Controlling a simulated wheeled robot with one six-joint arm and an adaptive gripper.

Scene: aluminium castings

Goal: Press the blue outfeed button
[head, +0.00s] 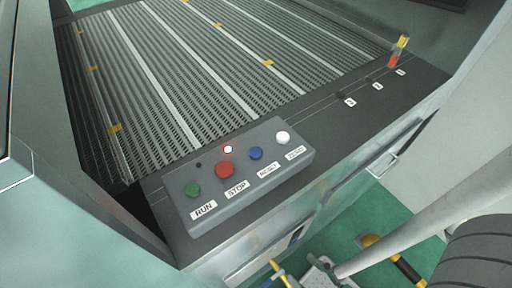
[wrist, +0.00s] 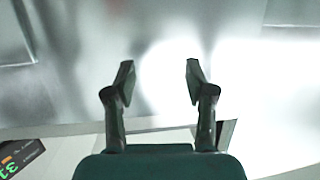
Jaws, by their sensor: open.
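A grey control box (head: 245,178) sits on the dark front ledge of the machine in the head view. On its top are a green button (head: 192,188) labelled RUN, a red button (head: 224,169) labelled STOP, a blue button (head: 256,153) and a white button (head: 283,138). The blue button's label is too small to read surely. My gripper (wrist: 158,78) is open and empty in the wrist view, its two dark fingers apart before a blurred, shiny grey surface. The buttons do not show in the wrist view.
A ribbed conveyor bed (head: 215,65) lies behind the box. A small red and yellow upright piece (head: 398,52) stands on the ledge at right. Green floor (head: 350,215) shows below the machine's front. A dark display with green digits (wrist: 20,157) is at lower left in the wrist view.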

